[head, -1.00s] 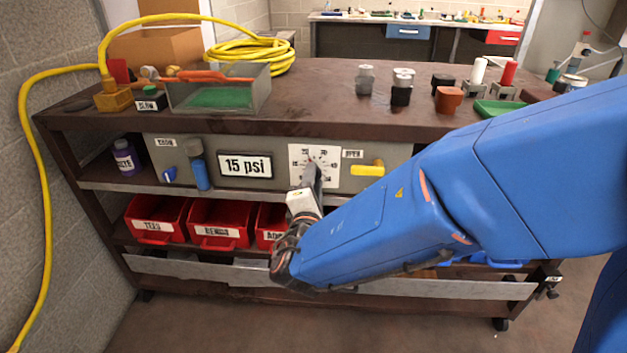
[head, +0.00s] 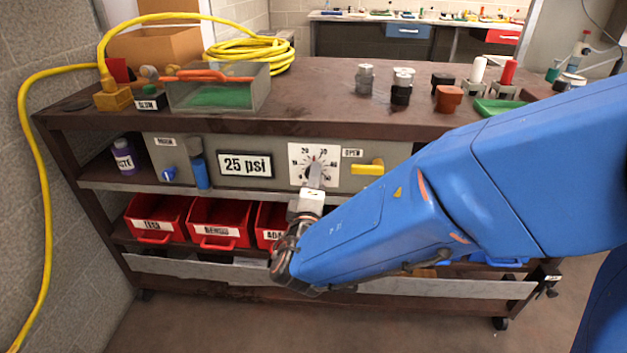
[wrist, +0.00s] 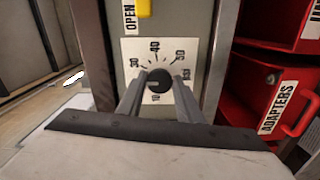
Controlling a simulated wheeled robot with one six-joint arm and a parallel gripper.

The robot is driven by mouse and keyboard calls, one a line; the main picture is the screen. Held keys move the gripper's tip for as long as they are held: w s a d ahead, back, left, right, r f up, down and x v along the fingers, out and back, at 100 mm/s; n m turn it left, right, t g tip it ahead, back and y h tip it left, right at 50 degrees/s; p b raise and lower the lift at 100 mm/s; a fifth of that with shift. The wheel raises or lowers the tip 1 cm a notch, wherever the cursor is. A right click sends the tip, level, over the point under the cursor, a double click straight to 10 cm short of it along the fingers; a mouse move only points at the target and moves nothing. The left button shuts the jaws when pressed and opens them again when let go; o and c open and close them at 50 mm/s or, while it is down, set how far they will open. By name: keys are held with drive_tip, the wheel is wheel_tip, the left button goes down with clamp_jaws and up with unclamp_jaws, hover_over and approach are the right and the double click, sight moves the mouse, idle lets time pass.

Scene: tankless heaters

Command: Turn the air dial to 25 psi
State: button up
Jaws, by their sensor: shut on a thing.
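The air dial is a dark round knob (wrist: 158,82) on a white square scale plate (head: 307,152) set in the grey panel of the cart. My gripper (head: 315,174) reaches up to the dial from below in the head view and hides much of the knob. In the wrist view, the two fingers of my gripper (wrist: 158,92) lie on either side of the knob and are shut on it. The display (head: 246,164) left of the dial reads 25 psi.
A yellow valve handle (head: 368,168) sits just right of the dial, under an OPEN label. Red bins (head: 220,222) fill the shelf below. Fittings stand on the cart top (head: 310,90).

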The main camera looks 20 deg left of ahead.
drive_tip(key=shift+d+f, duration=0.1)
drive_tip(key=o, duration=1)
drive_tip(key=shift+s, duration=0.1)
drive_tip(key=v, duration=1.7)
drive_tip(key=shift+s, duration=0.15)
